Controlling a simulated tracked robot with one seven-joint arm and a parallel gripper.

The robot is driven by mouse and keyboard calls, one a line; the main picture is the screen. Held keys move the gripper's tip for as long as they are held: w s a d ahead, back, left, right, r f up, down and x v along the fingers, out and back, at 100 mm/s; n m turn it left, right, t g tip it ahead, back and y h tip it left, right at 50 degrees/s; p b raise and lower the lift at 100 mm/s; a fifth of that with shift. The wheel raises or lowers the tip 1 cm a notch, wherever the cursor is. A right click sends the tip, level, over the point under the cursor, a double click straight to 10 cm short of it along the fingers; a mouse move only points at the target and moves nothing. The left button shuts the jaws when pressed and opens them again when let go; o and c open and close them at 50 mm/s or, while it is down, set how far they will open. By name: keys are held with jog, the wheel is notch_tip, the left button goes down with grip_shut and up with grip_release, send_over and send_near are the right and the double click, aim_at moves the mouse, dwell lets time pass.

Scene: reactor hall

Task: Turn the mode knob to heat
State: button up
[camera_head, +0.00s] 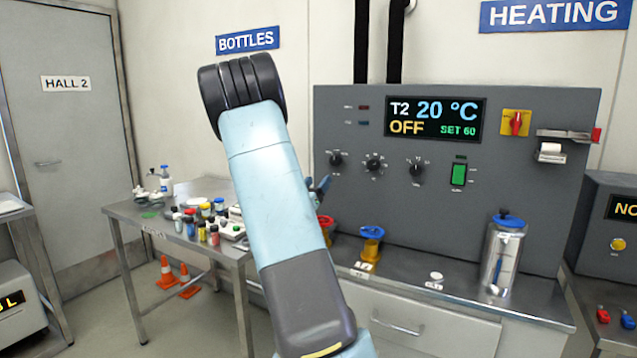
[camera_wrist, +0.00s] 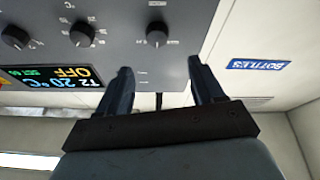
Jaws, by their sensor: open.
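A grey panel (camera_head: 460,225) carries three black knobs in a row under a display (camera_head: 435,118) reading T2 20 °C, OFF, SET 60. The left knob (camera_head: 336,158), middle knob (camera_head: 375,164) and right knob (camera_head: 416,169) have labels too small to read, so I cannot tell which sets the mode. In the wrist view the picture is inverted; the left knob (camera_wrist: 157,33) shows beyond the gap between my fingers, the middle knob (camera_wrist: 82,33) beside it. My gripper (camera_wrist: 160,72) is open and empty, apart from the knobs. In the head view my arm hides most of the gripper (camera_head: 319,187).
A red knob on a yellow plate (camera_head: 516,122) and a green switch (camera_head: 458,174) are on the panel. A table with bottles (camera_head: 165,220) stands left.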

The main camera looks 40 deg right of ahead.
jog(key=shift+v, duration=2.9)
jog(key=v, duration=1.3)
jog(key=shift+a+f, duration=0.25)
jog(key=shift+a, duration=0.05)
jog(key=shift+s, duration=0.1)
